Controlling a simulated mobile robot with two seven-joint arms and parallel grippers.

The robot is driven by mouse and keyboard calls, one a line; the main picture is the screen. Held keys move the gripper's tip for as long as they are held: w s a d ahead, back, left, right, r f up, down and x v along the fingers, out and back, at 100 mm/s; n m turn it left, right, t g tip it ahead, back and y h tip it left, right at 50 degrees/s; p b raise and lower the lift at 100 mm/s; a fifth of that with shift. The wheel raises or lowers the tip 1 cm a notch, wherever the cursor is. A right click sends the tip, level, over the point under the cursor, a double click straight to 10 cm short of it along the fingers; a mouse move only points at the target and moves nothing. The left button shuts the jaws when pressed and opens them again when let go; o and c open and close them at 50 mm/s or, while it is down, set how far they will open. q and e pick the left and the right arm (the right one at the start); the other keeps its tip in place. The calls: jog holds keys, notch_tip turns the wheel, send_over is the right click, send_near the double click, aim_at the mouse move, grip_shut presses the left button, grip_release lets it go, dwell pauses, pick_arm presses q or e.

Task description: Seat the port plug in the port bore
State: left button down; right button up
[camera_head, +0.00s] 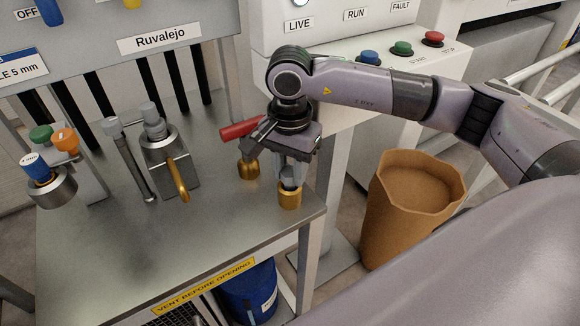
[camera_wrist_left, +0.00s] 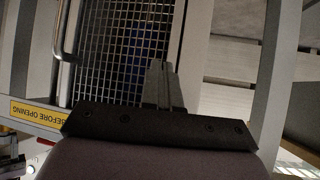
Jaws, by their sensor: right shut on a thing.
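My right gripper (camera_head: 289,178) points down at the front right corner of the steel bench. It is shut on a small grey piece, probably the port plug, mostly hidden between the fingers. A brass cylinder (camera_head: 289,199) stands directly below the fingertips. It may be the port with the bore; its opening is hidden, and I cannot tell whether the plug is inside it or just above. A second brass fitting (camera_head: 248,168) stands to the left, below a red handle (camera_head: 240,130). My left gripper (camera_wrist_left: 163,85) shows in the left wrist view, its fingers together and empty.
A control box with buttons (camera_head: 402,48) stands behind my right arm. A brown bin (camera_head: 385,225) stands right of the bench. The front bench top is clear.

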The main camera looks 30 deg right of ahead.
aim_at(290, 172)
jog(key=shift+f+b, duration=0.5)
jog(key=shift+f, duration=0.15)
jog(key=o, duration=0.6)
pick_arm(q)
jog(key=shift+f, duration=0.65)
pick_arm(e)
jog(key=o, duration=0.5)
jog(key=shift+r, duration=0.6)
pick_arm(q)
jog(key=shift+w+d+r, duration=0.15)
jog(key=shift+d+r, duration=0.1)
jog(key=shift+r, duration=0.1)
pick_arm(e)
notch_tip(290, 172, up, 6)
